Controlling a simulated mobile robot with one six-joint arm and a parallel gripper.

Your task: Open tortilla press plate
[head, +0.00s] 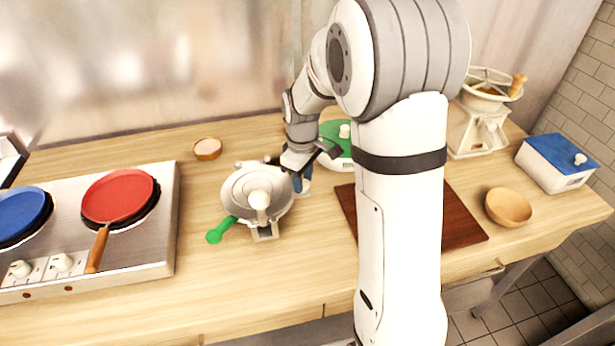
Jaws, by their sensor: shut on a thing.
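The tortilla press (240,190) stands on the wooden counter left of my arm. It has a round silver-grey plate, a pale round knob towards the front and a green-ended lever (220,230) pointing to the front left. My gripper (290,165) is at the plate's upper right edge, with its dark fingers low over the press. It appears shut on the plate's edge, though the contact is small and partly hidden by the fingers. A small blue thing (305,182) shows just below and right of the fingers, mostly covered.
A steel stove with a red pan (120,197) and a blue pan (20,215) is at left. A small bowl (208,149) sits behind the press. A green-lidded pot (335,135), brown board (460,220), wooden bowl (508,207), grinder (478,130) and blue-lidded box (555,165) are rightward.

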